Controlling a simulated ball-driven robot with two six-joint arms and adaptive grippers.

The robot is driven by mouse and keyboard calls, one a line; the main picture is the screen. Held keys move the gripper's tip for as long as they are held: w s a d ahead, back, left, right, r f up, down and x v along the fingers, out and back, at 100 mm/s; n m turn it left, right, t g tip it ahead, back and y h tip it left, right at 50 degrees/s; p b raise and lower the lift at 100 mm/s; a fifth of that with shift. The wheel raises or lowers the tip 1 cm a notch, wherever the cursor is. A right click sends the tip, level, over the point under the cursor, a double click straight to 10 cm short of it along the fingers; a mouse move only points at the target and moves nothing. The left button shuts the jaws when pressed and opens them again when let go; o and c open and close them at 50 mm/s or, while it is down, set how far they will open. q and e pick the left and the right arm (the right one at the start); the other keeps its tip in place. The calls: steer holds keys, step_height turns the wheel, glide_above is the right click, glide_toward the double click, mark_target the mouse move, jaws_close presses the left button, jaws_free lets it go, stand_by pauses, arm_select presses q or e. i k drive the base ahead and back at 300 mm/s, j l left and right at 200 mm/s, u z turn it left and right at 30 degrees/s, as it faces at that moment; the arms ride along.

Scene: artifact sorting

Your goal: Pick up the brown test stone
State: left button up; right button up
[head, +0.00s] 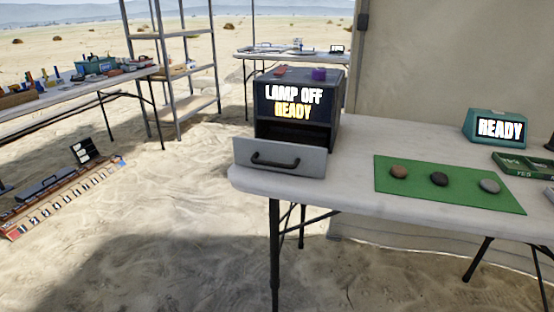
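The brown test stone (399,172) lies at the left end of a green mat (450,200) on the white table. A dark stone (439,179) lies in the middle of the mat and a grey stone (489,186) lies toward its right end. The stones are apart from each other. Neither of my grippers shows in the head view.
A dark box (330,132) reading "LAMP OFF READY" stands left of the mat, its front drawer (280,157) pulled open. A teal device (482,125) reading "READY" and a green tray (524,166) stand to the right. Bare tabletop (350,185) lies between box and mat.

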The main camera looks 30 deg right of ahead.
mark_target(397, 171)
steer(key=z, duration=1.75)
